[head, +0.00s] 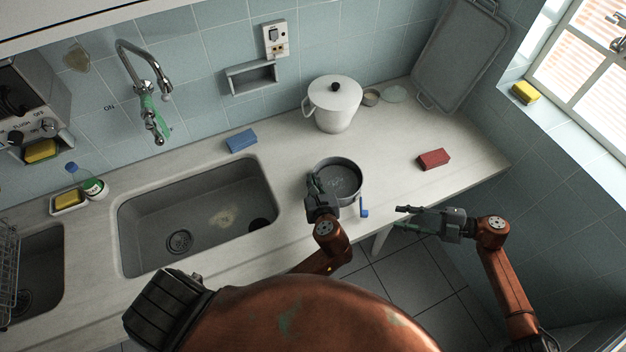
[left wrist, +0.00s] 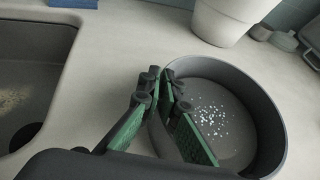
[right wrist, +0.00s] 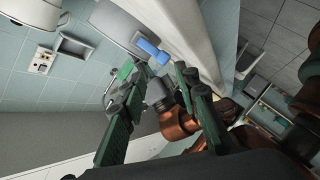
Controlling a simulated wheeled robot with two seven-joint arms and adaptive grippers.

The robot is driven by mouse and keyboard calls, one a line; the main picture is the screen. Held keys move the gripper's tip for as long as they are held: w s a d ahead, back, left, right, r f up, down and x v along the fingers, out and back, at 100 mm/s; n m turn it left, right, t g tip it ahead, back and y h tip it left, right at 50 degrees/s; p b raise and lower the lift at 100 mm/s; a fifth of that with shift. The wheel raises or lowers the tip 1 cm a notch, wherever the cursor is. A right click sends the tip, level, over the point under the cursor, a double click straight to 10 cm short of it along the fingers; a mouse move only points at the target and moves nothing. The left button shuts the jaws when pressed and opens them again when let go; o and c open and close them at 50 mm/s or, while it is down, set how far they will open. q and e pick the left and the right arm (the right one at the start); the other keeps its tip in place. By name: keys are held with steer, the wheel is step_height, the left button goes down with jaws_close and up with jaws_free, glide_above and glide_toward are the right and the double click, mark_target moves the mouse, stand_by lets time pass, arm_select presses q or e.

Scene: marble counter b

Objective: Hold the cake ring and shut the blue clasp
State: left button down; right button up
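The dark grey cake ring (head: 345,163) stands on the counter right of the large sink. Its blue clasp (head: 364,208) sticks out at its front right, near the counter edge, and also shows in the right wrist view (right wrist: 152,51). My left gripper (head: 314,182) is at the ring's left side. In the left wrist view its fingers (left wrist: 162,88) straddle the wall of the ring (left wrist: 268,115), one inside and one outside, and look closed on it. My right gripper (head: 402,217) is open and empty, right of the clasp and apart from it; its fingers (right wrist: 155,80) point towards the clasp.
A white pot (head: 333,105) stands behind the ring. A red sponge (head: 433,159) lies to the right and a blue sponge (head: 241,140) behind the sink (head: 190,215). A grey tray (head: 460,55) leans in the back corner. Counter between ring and red sponge is clear.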

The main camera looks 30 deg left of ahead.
mark_target(373, 219)
steer(key=shift+c, duration=0.6)
